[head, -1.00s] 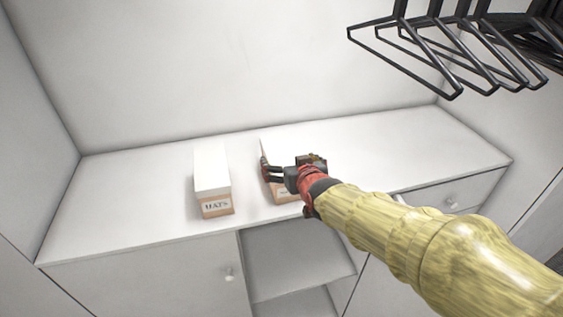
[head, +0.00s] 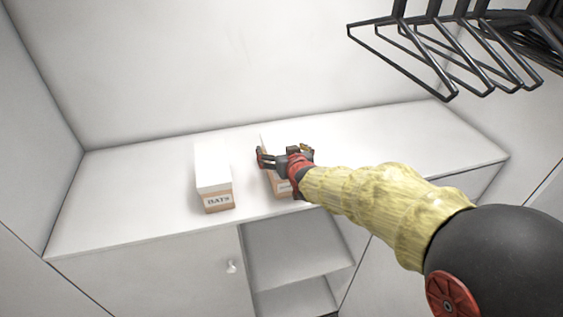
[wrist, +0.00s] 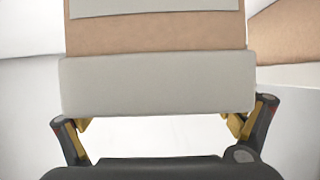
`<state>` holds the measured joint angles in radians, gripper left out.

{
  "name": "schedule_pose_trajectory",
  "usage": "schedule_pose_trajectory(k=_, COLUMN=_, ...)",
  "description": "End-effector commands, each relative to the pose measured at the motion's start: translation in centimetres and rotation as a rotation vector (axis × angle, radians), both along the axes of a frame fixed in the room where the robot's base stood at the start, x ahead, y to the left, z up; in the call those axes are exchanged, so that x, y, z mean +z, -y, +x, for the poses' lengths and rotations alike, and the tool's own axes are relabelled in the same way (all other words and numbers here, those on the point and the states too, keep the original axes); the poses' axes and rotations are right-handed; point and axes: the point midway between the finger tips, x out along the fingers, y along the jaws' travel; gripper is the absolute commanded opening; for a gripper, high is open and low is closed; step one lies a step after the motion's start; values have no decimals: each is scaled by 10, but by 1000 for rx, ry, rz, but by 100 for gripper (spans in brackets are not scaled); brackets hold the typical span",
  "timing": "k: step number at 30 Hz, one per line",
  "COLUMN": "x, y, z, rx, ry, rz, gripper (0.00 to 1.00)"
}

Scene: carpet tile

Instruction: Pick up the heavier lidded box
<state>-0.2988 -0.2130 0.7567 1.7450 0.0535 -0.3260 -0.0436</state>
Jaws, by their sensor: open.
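Two lidded boxes stand upright on the white counter top. The left box (head: 215,180) has a white lid, a brown body and a front label that seems to read HATS. The right box (head: 283,186) looks similar, but my gripper hides much of its lid and front. My gripper (head: 282,155) is open above the right box, with its fingers spread across it. In the wrist view the open fingers (wrist: 158,125) lie at either side of a white lid band (wrist: 158,86). Whether they touch it I cannot tell. No weight difference shows.
The white counter top (head: 400,140) is clear to the right and left of the boxes. Black hangers (head: 430,60) hang at the upper right. Below are a cabinet door with a knob (head: 231,267) and an open shelf (head: 300,270).

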Motion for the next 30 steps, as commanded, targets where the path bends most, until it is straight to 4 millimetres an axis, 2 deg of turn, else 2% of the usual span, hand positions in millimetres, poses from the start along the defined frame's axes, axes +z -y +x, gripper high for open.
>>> schedule_pose_trajectory(k=5, x=0, y=0, z=0, rx=0, ry=0, rz=0, gripper=89)
schedule_pose_trajectory(k=30, x=0, y=0, z=0, rx=0, ry=0, rz=-1, gripper=42)
